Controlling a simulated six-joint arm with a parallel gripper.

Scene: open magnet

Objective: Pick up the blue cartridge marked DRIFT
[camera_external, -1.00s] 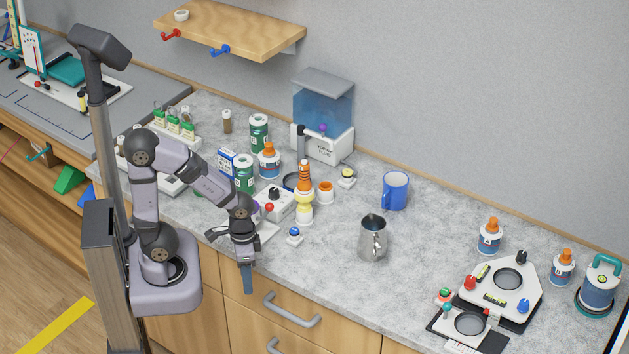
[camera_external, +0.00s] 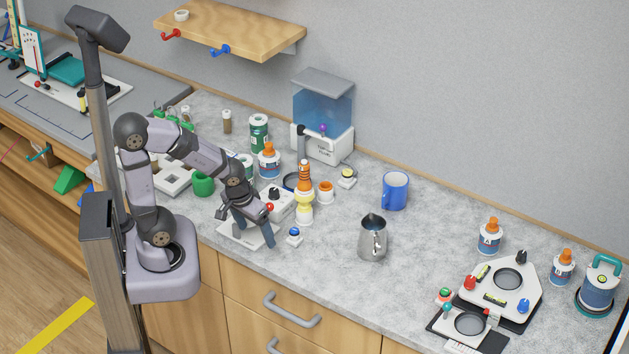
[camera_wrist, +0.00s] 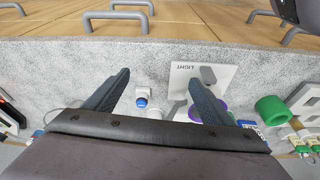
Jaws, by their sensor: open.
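No blue cartridge with a readable DRIFT mark shows in either view. My gripper (camera_external: 249,226) points down with its jaws apart and empty, above the front of the counter. It also shows in the wrist view (camera_wrist: 160,82), with its two dark fingers spread. A small white piece with a blue top (camera_external: 294,235) stands just right of the fingers in the external view; in the wrist view it lies between them (camera_wrist: 142,103). A blue-and-white box (camera_wrist: 250,124) is partly hidden beyond the right finger. My arm hides part of the counter behind it.
A white plate marked LIGHT (camera_wrist: 222,73) lies near the fingers.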

